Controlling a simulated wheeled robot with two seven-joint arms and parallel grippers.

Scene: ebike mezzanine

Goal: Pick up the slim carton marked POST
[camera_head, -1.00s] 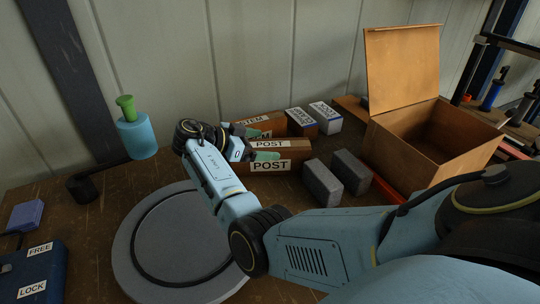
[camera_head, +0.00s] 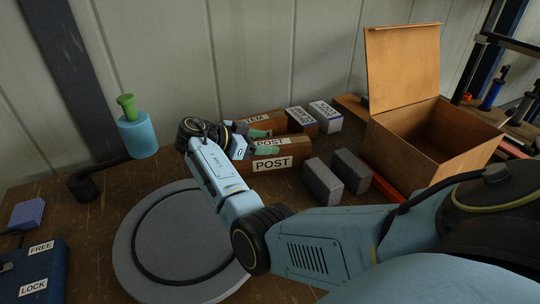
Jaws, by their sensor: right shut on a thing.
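The slim brown carton marked POST (camera_head: 290,157) lies near the back wall, with white POST labels on its top and front face. My right gripper (camera_head: 262,142) reaches over its left part from the left side. Its green fingertips are closed on the POST carton, one at the far side and one at the near side. The wrist hides the carton's left end. I cannot tell whether the carton is clear of the table. My left gripper is not in view.
Just behind stands another brown carton marked ...TEM (camera_head: 262,123), with a LOWER-type labelled box (camera_head: 301,122) and a white box (camera_head: 326,117) beside it. Two grey blocks (camera_head: 322,182) stand right of the carton. An open cardboard box (camera_head: 395,150) is farther right. A round grey turntable (camera_head: 150,277) lies in front.

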